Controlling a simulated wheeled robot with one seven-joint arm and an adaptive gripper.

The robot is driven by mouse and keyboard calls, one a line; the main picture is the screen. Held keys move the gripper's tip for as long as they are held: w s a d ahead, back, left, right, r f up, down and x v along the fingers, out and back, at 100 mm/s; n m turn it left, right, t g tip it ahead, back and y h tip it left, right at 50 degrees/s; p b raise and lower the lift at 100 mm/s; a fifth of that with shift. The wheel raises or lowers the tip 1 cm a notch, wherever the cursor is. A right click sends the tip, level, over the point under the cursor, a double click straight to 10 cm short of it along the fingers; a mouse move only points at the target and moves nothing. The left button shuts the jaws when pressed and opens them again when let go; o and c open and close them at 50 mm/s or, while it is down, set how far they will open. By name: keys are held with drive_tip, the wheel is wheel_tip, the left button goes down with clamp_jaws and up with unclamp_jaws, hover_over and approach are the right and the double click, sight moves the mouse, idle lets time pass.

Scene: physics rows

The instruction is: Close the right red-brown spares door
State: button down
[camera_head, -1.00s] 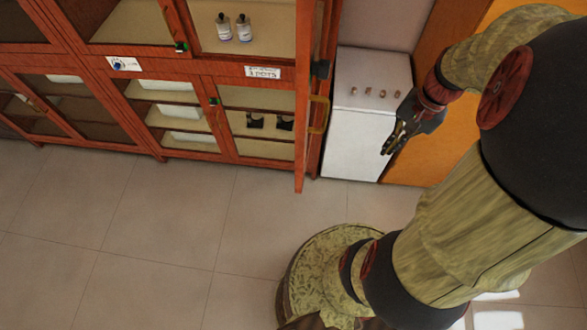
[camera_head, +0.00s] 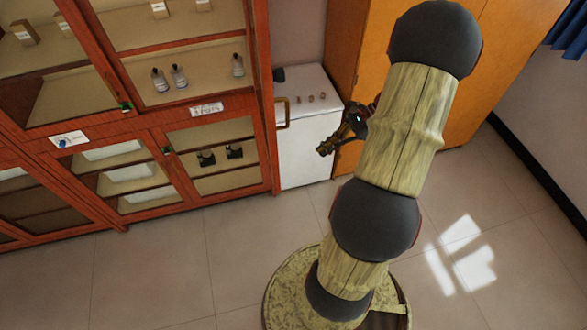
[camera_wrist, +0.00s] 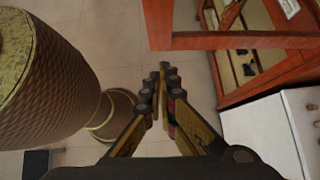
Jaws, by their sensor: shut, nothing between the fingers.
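The right red-brown door (camera_head: 266,100) stands open, swung out from the cabinet and seen almost edge-on in the head view. Its brass-coloured handle (camera_head: 283,113) sticks out on the side facing my gripper. In the wrist view the door's frame (camera_wrist: 230,40) crosses the upper right, with floor seen through its pane. My gripper (camera_head: 322,148) is shut and empty, to the right of the handle and apart from the door, over the white unit's right side.
The red-brown cabinet (camera_head: 140,125) has a small label (camera_head: 207,109) and shelves with bottles (camera_head: 178,76) and dark items. A white unit (camera_head: 305,150) with small knobs stands beside it. An orange cupboard (camera_head: 350,60) is behind my arm. The tiled floor (camera_head: 170,255) in front is clear.

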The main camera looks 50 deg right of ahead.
drive_tip(key=w+a+f+p, duration=0.1)
drive_tip(key=w+a+f, duration=0.5)
drive_tip(key=a, duration=0.3)
drive_tip(key=shift+a+f, duration=0.3)
drive_tip(key=shift+f, duration=0.05)
drive_tip(key=shift+w, duration=0.15)
